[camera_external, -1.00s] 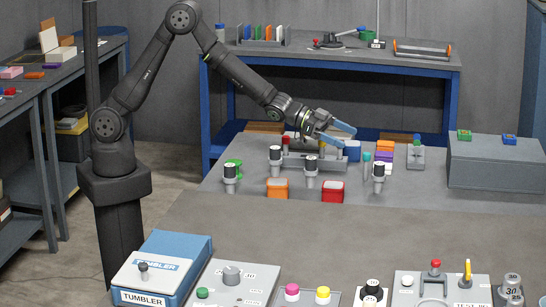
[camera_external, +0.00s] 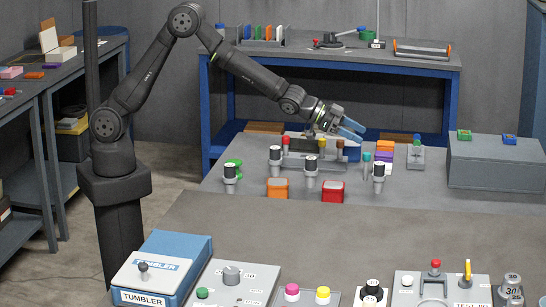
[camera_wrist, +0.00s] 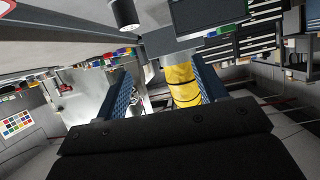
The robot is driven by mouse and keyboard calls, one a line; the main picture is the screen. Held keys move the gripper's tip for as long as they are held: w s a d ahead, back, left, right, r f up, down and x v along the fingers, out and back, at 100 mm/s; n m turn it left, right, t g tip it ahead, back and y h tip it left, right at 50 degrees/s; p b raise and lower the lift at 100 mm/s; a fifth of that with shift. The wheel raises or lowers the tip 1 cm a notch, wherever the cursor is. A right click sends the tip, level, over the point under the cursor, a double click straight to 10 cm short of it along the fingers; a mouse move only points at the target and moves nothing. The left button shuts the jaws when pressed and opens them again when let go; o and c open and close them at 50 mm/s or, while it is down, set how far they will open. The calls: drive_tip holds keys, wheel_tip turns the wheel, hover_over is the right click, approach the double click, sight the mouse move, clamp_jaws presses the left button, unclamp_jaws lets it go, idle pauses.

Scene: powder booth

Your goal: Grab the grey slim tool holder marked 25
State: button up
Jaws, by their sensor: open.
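My gripper (camera_external: 355,131) is above the back of the table, behind these holders, with blue fingers pointing right. In the wrist view my gripper (camera_wrist: 163,88) has its fingers apart. A yellow banded object (camera_wrist: 183,82) shows between them, with no grip visible.
A rack (camera_external: 300,162) with red, yellow and brown tops stands just under my gripper. Orange (camera_external: 277,188) and red (camera_external: 332,192) containers stand among the holders. A large grey box (camera_external: 495,165) is at the right. The front table is clear along its back edge.

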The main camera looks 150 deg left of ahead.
drive_tip(key=w+a+r+n+g, duration=0.2)
drive_tip(key=a+g, duration=0.1)
drive_tip(key=g, duration=0.1)
drive_tip(key=n+g+h, duration=0.2)
drive_tip(key=g+h, duration=0.1)
drive_tip(key=h, duration=0.2)
approach(377, 163)
drive_tip(key=shift+x, duration=5.95)
drive_tip(key=shift+w+d, duration=0.1)
